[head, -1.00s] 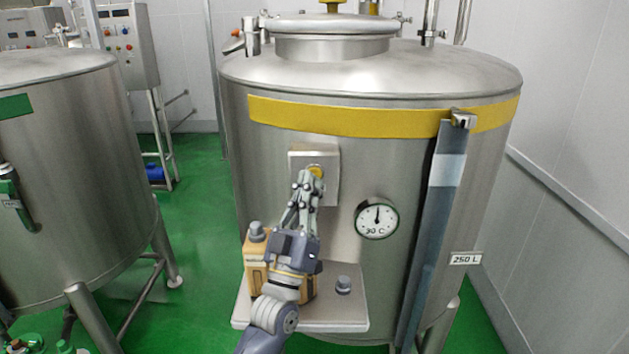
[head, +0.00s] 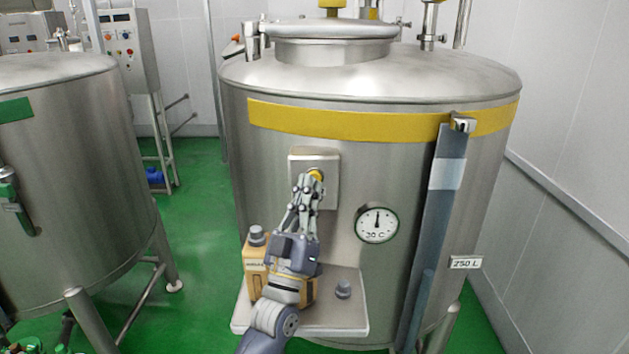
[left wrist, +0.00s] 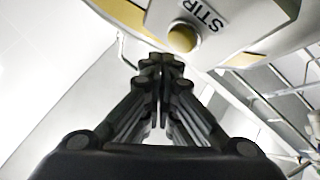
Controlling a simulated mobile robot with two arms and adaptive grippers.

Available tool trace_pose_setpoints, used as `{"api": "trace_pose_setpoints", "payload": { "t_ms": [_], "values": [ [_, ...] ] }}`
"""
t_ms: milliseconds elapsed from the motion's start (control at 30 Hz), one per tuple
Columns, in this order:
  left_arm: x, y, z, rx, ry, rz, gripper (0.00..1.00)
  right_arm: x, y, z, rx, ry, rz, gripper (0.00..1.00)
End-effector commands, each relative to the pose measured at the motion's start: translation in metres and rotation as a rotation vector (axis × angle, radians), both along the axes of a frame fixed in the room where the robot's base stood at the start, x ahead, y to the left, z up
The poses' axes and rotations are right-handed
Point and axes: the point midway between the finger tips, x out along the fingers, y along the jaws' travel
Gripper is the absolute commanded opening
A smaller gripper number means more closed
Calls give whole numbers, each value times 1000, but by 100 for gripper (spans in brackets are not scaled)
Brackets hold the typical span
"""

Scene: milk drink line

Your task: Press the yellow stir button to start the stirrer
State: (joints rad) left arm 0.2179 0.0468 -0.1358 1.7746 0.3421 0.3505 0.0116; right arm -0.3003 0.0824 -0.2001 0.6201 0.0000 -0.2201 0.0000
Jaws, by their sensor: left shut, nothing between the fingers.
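The yellow stir button (head: 316,174) sits on a pale square plate (head: 329,196) on the front of the steel tank (head: 450,220). In the left wrist view the button (left wrist: 183,38) shows as a yellow disc beside the word STIR. My left gripper (head: 311,180) is shut and empty, its fingertips just in front of the button's lower edge in the head view. In the left wrist view the closed fingertips (left wrist: 161,62) lie just below and left of the button. I cannot tell whether they touch it. My right gripper is not in view.
A shelf (head: 335,318) below the plate holds an orange box (head: 256,262) with a grey cap and a small grey knob (head: 343,287). A round dial (head: 377,222) and a vertical level gauge (head: 438,210) are to the right. Another tank (head: 80,170) stands left.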

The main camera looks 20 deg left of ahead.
Motion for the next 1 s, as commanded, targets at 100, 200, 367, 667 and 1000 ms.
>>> {"api": "trace_pose_setpoints", "payload": {
  "t_ms": [100, 200, 367, 667, 1000],
  "values": [
    [0, 0, 0, 0, 0, 0, 0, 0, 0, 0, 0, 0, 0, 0],
    [0, 0, 0, 0, 0, 0, 0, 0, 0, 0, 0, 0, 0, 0],
    [0, 0, 0, 0, 0, 0, 0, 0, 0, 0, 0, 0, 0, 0],
    [7, 2, 0, 1, 0, 1, 0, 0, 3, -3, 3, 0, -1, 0],
    [9, 3, 0, 0, 0, 0, 0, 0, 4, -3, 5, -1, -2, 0]
  ]
}}
